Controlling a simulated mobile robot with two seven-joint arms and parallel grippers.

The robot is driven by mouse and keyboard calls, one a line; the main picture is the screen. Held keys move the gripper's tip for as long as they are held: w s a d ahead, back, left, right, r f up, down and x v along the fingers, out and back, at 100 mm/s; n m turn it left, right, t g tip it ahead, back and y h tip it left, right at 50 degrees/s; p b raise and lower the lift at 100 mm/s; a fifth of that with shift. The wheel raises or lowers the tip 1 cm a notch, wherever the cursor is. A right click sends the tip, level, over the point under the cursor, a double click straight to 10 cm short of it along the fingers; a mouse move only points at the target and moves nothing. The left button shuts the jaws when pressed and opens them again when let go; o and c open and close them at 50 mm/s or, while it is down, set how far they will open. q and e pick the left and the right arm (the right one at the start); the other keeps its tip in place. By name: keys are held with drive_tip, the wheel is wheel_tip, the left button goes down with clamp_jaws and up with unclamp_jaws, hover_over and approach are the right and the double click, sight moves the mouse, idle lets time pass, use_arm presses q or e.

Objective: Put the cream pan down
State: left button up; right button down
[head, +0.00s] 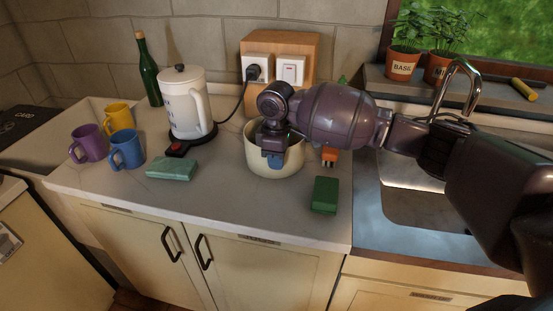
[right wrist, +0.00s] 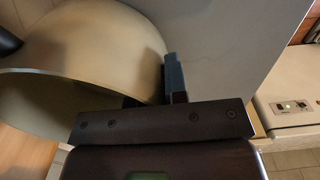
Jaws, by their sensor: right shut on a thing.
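The cream pan (head: 262,168) is in the middle of the head view, over the worktop between the kettle and the sink. It looks upright, and I cannot tell whether its base touches the worktop. My right gripper (head: 275,158) comes down from above and is shut on the pan's near wall, with one blue-grey finger outside it. In the right wrist view the pan (right wrist: 85,45) fills the left side, and that finger of the gripper (right wrist: 160,80) stands against its wall. The other finger is mostly hidden. My left gripper is not in view.
A white kettle (head: 182,103) stands left of the pan. A green block (head: 325,194) and an orange item (head: 329,155) lie close right of it. A teal packet (head: 171,169) and several mugs (head: 127,150) are farther left. The worktop (head: 225,200) in front is clear.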

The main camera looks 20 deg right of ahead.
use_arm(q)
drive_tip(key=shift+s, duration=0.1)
use_arm(e)
drive_tip(key=shift+r, duration=0.15)
drive_tip(key=c, duration=1.6)
unclamp_jaws()
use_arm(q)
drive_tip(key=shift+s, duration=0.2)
use_arm(e)
drive_tip(key=o, duration=0.5)
drive_tip(key=shift+c, duration=0.2)
wheel_tip(320, 180, up, 11)
drive_tip(key=shift+r+p, duration=0.2)
drive_tip(key=shift+p, duration=0.65)
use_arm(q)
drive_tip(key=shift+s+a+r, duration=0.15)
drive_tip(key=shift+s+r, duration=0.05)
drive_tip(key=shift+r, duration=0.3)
use_arm(e)
drive_tip(key=shift+r, duration=0.3)
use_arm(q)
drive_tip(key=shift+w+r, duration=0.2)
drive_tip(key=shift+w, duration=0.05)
